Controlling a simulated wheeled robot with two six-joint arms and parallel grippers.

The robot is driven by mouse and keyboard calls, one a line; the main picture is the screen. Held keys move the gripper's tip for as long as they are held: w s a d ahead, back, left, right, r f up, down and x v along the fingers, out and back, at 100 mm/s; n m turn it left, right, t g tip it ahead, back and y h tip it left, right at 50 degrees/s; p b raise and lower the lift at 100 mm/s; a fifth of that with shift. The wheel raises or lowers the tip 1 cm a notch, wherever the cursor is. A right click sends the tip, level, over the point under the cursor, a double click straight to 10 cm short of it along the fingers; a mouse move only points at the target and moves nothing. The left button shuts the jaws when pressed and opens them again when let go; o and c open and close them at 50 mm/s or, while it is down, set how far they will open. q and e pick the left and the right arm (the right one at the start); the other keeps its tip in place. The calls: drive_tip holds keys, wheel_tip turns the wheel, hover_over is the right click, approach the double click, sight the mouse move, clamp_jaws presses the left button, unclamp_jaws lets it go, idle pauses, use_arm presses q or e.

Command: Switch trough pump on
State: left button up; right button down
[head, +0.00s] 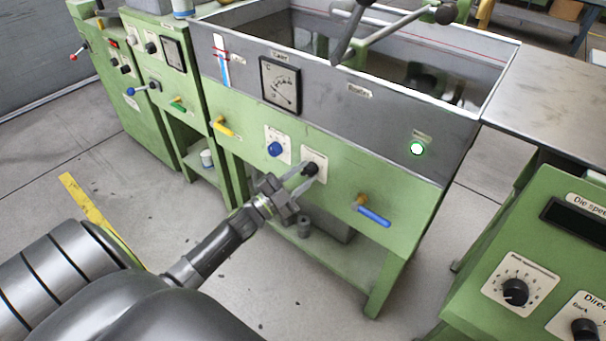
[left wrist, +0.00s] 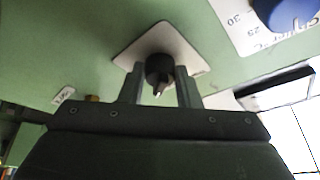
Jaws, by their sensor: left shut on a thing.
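The trough (head: 340,100) is a grey basin on a green cabinet front. A black rotary switch (head: 310,169) on a white plate sits on this front, right of a blue knob (head: 275,149). My left gripper (head: 306,174) reaches it from the lower left and is shut on the switch. In the left wrist view the black switch (left wrist: 159,70) sits between the two fingers, with its white plate (left wrist: 185,47) behind it. A round lamp (head: 417,148) at the right of the trough glows white-green. My right gripper is not in view.
A yellow-handled valve (head: 222,126) is left of the knobs, and a blue-handled valve (head: 373,215) is to the right. Another green control panel (head: 520,280) stands at the lower right. Open floor (head: 250,300) lies in front of the trough.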

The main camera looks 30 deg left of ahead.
use_arm(q)
drive_tip(key=shift+m, duration=0.5)
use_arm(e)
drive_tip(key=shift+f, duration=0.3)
use_arm(q)
drive_tip(key=o, duration=1)
drive_tip(key=shift+c, duration=0.2)
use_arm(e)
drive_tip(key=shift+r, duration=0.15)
use_arm(q)
drive_tip(key=shift+s, duration=0.1)
drive_tip(key=v, duration=1.7)
drive_tip(key=shift+a, duration=0.2)
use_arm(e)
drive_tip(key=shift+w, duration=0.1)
use_arm(q)
drive_tip(key=shift+s, duration=0.1)
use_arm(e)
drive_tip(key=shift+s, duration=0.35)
